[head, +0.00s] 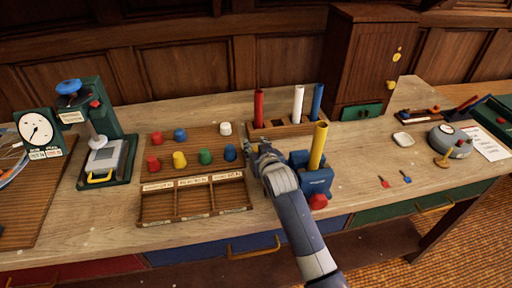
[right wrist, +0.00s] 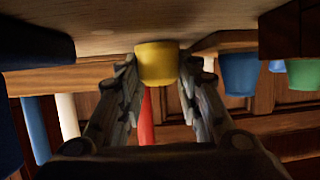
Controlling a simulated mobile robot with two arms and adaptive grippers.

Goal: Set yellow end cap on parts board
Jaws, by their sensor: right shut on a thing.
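My right gripper (head: 262,152) is just right of the brown parts board (head: 167,142) in the head view, its fingertips low over the bench. In the right wrist view, which looks upside down, the gripper (right wrist: 157,75) is shut on a yellow end cap (right wrist: 157,63). That cap is close to the bench surface; I cannot tell whether it touches. It is mostly hidden in the head view. Another yellow cap (head: 179,160) stands on the board among red, blue, white and green caps. A blue cap (head: 230,153) is nearest the gripper. My left gripper is out of view.
A compartment tray (head: 193,217) lies in front of the board. A rack (head: 275,131) with red, white and blue tubes stands behind my gripper. A blue vise (head: 316,181) with a yellow tube (head: 318,146) is close on its right. A gauge press (head: 106,142) stands at left.

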